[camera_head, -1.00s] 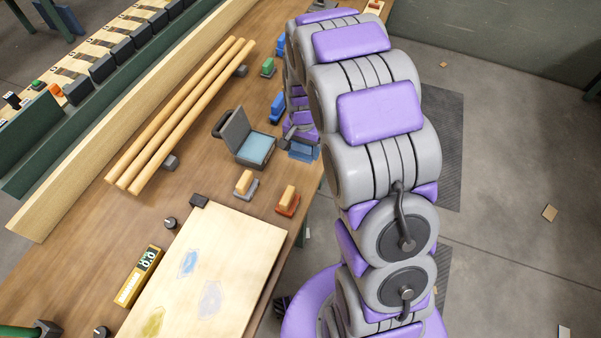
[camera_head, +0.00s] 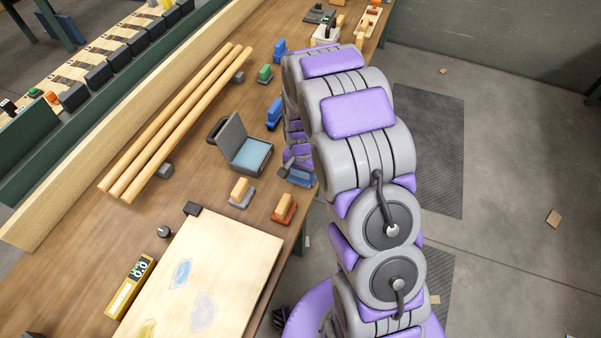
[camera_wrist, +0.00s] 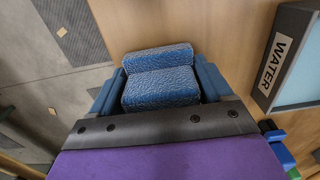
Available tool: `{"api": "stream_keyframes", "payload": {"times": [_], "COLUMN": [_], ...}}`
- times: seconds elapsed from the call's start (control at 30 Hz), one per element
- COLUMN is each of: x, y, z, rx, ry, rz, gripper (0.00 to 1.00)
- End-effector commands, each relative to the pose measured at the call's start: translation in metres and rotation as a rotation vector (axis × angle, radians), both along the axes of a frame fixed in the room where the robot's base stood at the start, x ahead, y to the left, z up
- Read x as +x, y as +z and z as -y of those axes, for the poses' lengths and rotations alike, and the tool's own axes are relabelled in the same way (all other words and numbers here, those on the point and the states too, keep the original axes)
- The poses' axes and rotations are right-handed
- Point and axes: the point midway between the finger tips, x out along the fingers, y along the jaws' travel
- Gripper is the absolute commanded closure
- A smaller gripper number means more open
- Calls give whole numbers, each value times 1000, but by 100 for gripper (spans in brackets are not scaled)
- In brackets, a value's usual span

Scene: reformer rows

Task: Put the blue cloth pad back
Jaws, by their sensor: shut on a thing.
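The blue cloth pad (camera_wrist: 160,88) is a textured blue block with a stepped shape. In the wrist view it sits between the blue fingers of my gripper (camera_wrist: 162,72), which is shut on it. In the head view the held pad (camera_head: 300,177) shows beside my purple and grey arm, near the table's right edge, just right of the open water box (camera_head: 262,158). My arm hides part of my gripper there. I cannot tell whether the pad touches the table.
An orange-topped grey block (camera_head: 241,191) and a red-based block (camera_head: 285,208) lie near the table edge. Blue (camera_head: 274,113) and green (camera_head: 265,73) blocks stand farther back. A pale board (camera_head: 225,270) lies in front. Wooden rods (camera_head: 175,125) lie at left.

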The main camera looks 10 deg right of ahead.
Motion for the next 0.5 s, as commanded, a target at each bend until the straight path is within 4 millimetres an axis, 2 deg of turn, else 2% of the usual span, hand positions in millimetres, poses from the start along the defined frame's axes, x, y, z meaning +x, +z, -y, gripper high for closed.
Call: {"api": "stream_keyframes", "payload": {"times": [0.07, 0.1, 0.3, 0.5], "x": [0, 0, 0, 0], "y": [-1, -2, -1, -1], "z": [-1, -1, -1, -1], "rx": [-1, -1, -1, -1], "ry": [1, 1, 1, 1], "rz": [-1, -1, 0, -1], "gripper": [50, 20, 1, 0]}}
